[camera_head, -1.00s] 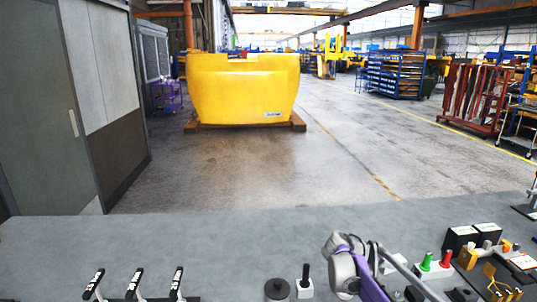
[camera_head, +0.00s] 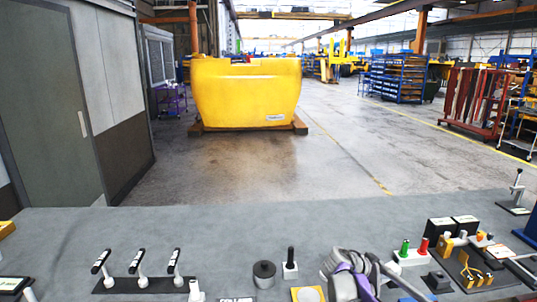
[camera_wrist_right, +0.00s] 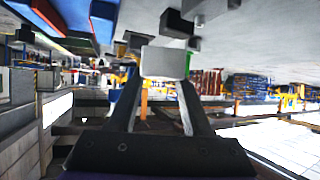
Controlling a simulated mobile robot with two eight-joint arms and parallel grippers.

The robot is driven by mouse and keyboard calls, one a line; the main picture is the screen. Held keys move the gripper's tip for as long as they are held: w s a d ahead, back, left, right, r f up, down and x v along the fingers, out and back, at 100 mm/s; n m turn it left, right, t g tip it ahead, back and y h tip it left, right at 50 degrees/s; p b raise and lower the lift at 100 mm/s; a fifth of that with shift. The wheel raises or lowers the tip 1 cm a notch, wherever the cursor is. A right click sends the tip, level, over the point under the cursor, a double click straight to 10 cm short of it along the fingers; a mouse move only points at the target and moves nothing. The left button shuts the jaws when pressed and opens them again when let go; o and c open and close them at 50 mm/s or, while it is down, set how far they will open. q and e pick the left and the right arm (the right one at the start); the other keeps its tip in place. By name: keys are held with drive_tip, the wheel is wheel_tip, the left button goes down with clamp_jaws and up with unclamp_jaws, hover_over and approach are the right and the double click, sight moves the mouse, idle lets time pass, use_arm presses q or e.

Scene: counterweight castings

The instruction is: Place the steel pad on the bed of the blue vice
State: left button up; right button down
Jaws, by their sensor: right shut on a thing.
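My right gripper (camera_wrist_right: 160,78) shows in the wrist view, its two fingers closed on a pale grey block (camera_wrist_right: 164,58) that looks like the steel pad. The block's underside is hidden from me. My left gripper is out of view.
The grey bench (camera_head: 200,232) holds three black-handled levers (camera_head: 137,262), a dark round weight (camera_head: 264,274), a green peg (camera_head: 405,247), a red peg (camera_head: 423,246) and black boxes (camera_head: 440,230). Its back left and middle are clear. A yellow casting (camera_head: 245,92) stands on the floor beyond.

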drive_tip(key=s+a+f+n+t+y, duration=0.1)
drive_tip(key=s+a+n+t+y, duration=0.1)
drive_tip(key=a, duration=0.4)
drive_tip(key=s+a+f+n+t+y, duration=0.1)
drive_tip(key=s+a+n+t+y, duration=0.1)
drive_tip(key=s+a+n+y, duration=0.1)
drive_tip(key=s+a+f+n+t+y, duration=0.1)
drive_tip(key=s+a+n, duration=0.3)
drive_tip(key=a, duration=0.4)
drive_tip(key=shift+s+a+f+n+t+y, duration=0.15)
drive_tip(key=shift+a+f+n+t+y, duration=0.15)
drive_tip(key=shift+t+y, duration=0.4)
